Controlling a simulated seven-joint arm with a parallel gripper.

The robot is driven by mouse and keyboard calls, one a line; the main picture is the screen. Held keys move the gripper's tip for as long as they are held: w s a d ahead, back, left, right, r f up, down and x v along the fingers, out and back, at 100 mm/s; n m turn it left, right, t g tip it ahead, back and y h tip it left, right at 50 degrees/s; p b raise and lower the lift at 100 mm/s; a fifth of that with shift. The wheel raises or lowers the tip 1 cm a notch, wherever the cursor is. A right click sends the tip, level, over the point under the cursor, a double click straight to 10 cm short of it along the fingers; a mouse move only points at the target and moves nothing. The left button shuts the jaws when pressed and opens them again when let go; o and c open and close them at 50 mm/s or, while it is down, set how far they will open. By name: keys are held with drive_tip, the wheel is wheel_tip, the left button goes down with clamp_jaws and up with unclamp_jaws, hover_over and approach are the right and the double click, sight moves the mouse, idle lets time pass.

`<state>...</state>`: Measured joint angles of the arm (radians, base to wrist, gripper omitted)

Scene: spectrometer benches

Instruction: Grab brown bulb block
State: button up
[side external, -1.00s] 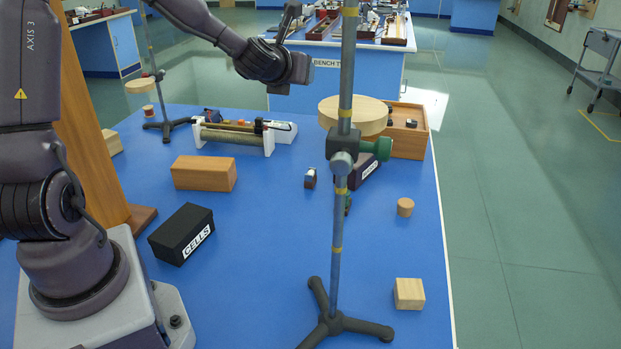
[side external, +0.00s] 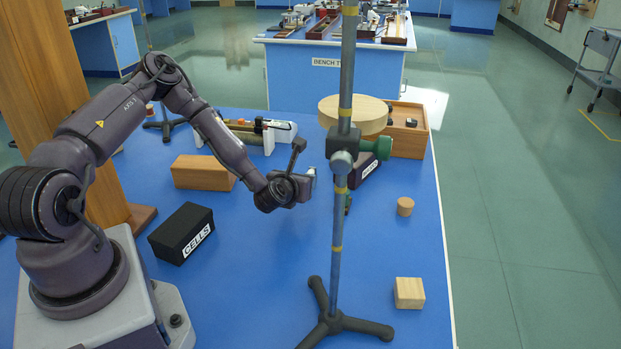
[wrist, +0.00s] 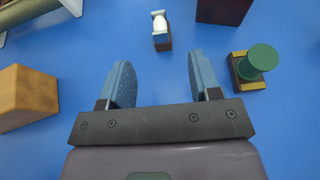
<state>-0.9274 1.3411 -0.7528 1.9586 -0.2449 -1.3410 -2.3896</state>
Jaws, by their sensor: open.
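The brown bulb block, a small dark brown block with a white bulb on top, stands on the blue bench. It shows in the wrist view (wrist: 162,44) at the top centre, just beyond the gap between my fingers. In the side view my wrist hides most or all of it. My gripper (wrist: 160,66) is open and empty, with its two blue-grey fingers spread wide, low over the bench. The block is ahead of the fingertips, apart from them and roughly in line with the gap. In the side view the gripper (side external: 307,184) is left of the stand's pole.
A block with a green knob (wrist: 260,60) is right of my fingers. A metal stand (side external: 337,262) rises in front. A dark maroon box (side external: 363,171) is behind the pole. A wooden block (side external: 203,173) and the black CELLS box (side external: 182,234) lie left.

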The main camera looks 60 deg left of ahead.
drive_tip(key=x, duration=1.1)
drive_tip(key=shift+f, duration=0.25)
drive_tip(key=c, duration=1)
